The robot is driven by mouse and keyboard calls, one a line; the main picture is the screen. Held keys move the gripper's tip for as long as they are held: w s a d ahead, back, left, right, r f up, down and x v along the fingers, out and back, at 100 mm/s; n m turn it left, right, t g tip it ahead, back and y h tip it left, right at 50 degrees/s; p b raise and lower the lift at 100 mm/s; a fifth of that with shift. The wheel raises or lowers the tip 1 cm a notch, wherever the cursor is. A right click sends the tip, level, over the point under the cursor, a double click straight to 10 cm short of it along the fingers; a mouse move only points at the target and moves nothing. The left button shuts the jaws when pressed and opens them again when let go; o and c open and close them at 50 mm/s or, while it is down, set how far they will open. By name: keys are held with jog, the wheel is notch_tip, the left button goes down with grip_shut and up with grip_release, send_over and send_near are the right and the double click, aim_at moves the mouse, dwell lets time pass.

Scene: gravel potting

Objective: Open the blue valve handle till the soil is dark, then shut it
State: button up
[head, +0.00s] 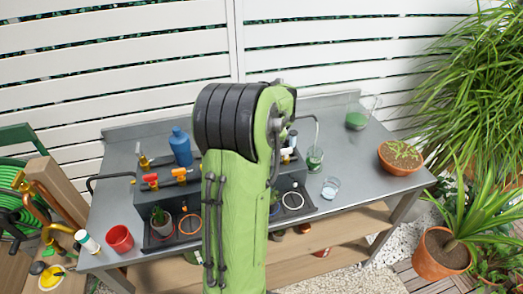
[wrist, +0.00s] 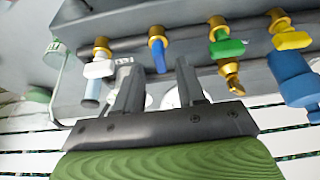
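The blue valve handle (wrist: 159,58) shows in the wrist view on a brass fitting of the dark manifold pipe. It points from the fitting toward my gripper, across the pipe, unlike the white, green and yellow handles, which lie more along it. My gripper (wrist: 158,74) is open, its two fingers on either side of the blue handle's end, with gaps showing. I cannot tell how deep the handle sits between them. In the head view my arm hides the blue handle and gripper. A potted plant (head: 160,219) stands at the left station; the soil under the blue valve is hidden.
Neighbouring white (wrist: 98,69), green (wrist: 228,48) and yellow (wrist: 292,40) handles sit close by. Red (head: 150,180) and orange (head: 181,173) handles show at left.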

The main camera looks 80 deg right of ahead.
jog(key=p+v, duration=0.2)
jog(key=v, duration=1.1)
jog(key=shift+r+p, duration=0.3)
jog(key=shift+a, duration=0.15)
